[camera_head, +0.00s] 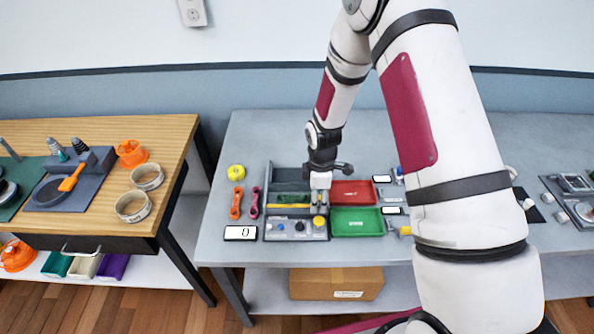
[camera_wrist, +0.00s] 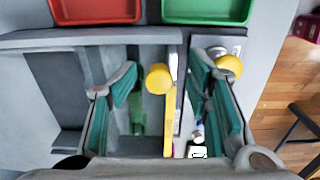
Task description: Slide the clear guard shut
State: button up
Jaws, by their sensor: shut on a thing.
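A grey fixture (camera_head: 290,177) sits on the grey table, with an open bay and a yellow strip (camera_head: 288,206) along the bay's near edge. In the wrist view the strip (camera_wrist: 169,130) runs up to a round yellow knob (camera_wrist: 159,78). I take this knob to be the guard's handle; the clear panel itself is hard to make out. My gripper (camera_head: 319,197) is low over the fixture's right end. A green part (camera_wrist: 138,115) lies in the bay.
A red tray (camera_head: 353,192) and a green tray (camera_head: 357,222) stand right beside the fixture. A button panel with a second yellow knob (camera_head: 318,221) is along its front. A small display (camera_head: 240,233) lies left of the panel. Pink and orange parts lie left of the fixture.

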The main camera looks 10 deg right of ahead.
jog(key=shift+s+a+f, duration=0.1)
jog(key=shift+s+f, duration=0.1)
jog(key=shift+s, duration=0.2)
jog(key=shift+w+r+p, duration=0.15)
jog(key=shift+r+p, duration=0.2)
jog(key=shift+r, duration=1.25)
jog(key=shift+w+r+p, duration=0.15)
jog(key=shift+r+p, duration=0.15)
jog(key=shift+r, duration=1.25)
jog(key=shift+c, duration=0.6)
jog(key=shift+r, duration=0.1)
jog(key=c, duration=0.4)
jog(key=shift+r, duration=0.4)
jog(key=shift+c, duration=0.7)
jog(key=shift+r+p, duration=0.45)
jog(key=shift+r, duration=2.05)
